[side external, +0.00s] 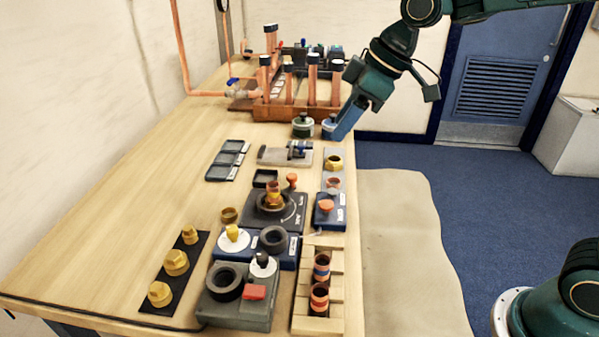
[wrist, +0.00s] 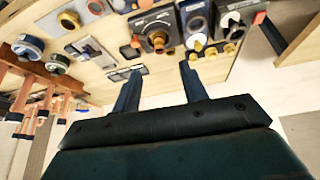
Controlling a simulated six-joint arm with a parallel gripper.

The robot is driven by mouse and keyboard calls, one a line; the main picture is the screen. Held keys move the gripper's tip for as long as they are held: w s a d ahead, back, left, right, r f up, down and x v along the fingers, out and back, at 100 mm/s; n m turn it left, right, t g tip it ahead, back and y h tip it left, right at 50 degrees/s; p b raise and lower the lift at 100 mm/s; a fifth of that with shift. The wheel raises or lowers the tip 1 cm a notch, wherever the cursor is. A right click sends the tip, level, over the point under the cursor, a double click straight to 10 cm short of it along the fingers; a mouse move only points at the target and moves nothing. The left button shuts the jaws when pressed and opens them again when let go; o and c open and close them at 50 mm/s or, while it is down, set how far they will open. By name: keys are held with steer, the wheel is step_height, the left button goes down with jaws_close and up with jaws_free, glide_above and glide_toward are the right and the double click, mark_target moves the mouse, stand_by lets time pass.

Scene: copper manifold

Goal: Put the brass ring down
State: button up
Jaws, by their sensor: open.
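A small brass ring (side external: 228,215) sits on the wooden table, left of the dark block that carries a copper-coloured fitting (side external: 273,190). A second brass-coloured ring (side external: 334,162) sits on a grey plate at the right edge of the table. I cannot tell which one the task means. My gripper (side external: 335,138) is above the far right edge of the table, near two round tins, away from both rings. In the wrist view its two fingers (wrist: 160,70) are spread apart with nothing between them.
Copper pipes (side external: 289,85) stand upright in a wooden rack (side external: 300,112) behind my gripper. A green-and-white tin (side external: 303,127) is close by on the left. Black trays (side external: 228,160) lie mid-table, and brass hex fittings (side external: 176,262) stand on a dark strip. The table's left side is mostly clear.

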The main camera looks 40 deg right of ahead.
steer(key=w+a+f+n+g+y, duration=0.2)
steer(key=w+a+f+n, duration=0.3)
steer(key=w+a+f, duration=0.3)
steer(key=w+f+y, duration=0.1)
steer(key=w+f, duration=0.2)
steer(key=w, duration=0.2)
steer(key=shift+w+a+n, duration=0.2)
steer(key=shift+w+n, duration=0.1)
steer(key=shift+w, duration=0.1)
steer(key=shift+f, duration=0.15)
steer(key=x, duration=0.8)
steer(key=shift+f, duration=0.1)
steer(key=shift+w+a+f, duration=0.1)
steer(key=shift+x, duration=2.6)
steer(key=shift+w, duration=0.2)
steer(key=shift+c, duration=0.4)
